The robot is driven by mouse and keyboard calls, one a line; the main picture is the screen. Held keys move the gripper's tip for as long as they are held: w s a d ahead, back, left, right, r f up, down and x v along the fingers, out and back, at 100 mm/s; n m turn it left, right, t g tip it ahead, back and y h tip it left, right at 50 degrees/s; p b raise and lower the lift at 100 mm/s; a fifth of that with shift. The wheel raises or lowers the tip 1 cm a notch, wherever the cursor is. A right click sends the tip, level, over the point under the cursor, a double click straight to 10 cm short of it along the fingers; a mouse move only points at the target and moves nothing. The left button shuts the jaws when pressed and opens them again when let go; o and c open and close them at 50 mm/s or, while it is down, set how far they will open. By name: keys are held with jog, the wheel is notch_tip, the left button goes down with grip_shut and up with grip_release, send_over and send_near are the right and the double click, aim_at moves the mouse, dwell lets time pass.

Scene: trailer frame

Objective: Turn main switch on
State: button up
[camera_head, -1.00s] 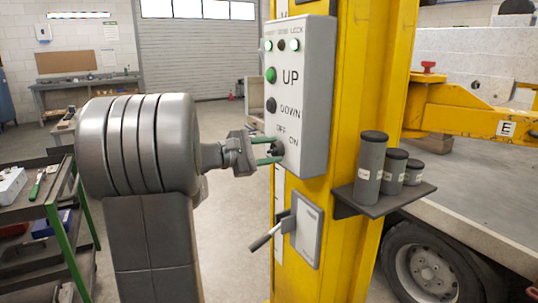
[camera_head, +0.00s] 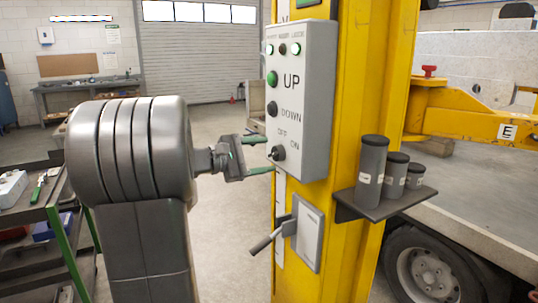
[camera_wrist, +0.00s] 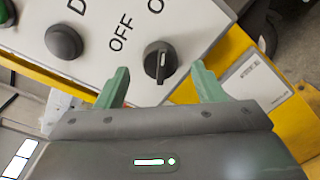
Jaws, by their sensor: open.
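The main switch is a black rotary knob (camera_head: 278,153) at the bottom of the grey control box (camera_head: 303,95), below the OFF and ON labels. In the wrist view the knob (camera_wrist: 159,61) shows a white line along its handle. The handle lies roughly in line with the ON label (camera_wrist: 157,5); OFF (camera_wrist: 121,32) is to its upper left. My gripper (camera_head: 268,155) is open, with green fingers spread on either side of the knob and apart from it. In the wrist view the knob stands between and just beyond the fingertips (camera_wrist: 160,72).
UP (camera_head: 271,78) and DOWN (camera_head: 271,108) buttons sit above the knob. A lever (camera_head: 268,240) sticks out below the box. A shelf (camera_head: 390,205) with dark cylinders juts from the yellow post (camera_head: 350,110). A tool cart (camera_head: 50,205) stands at left.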

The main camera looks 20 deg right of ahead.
jog(key=a, duration=1.1)
jog(key=shift+s+r, duration=0.2)
jog(key=shift+r, duration=0.15)
jog(key=d, duration=0.9)
jog(key=d+f, duration=0.1)
jog(key=d, duration=0.3)
jog(key=shift+w+d, duration=0.3)
jog(key=shift+a, duration=0.1)
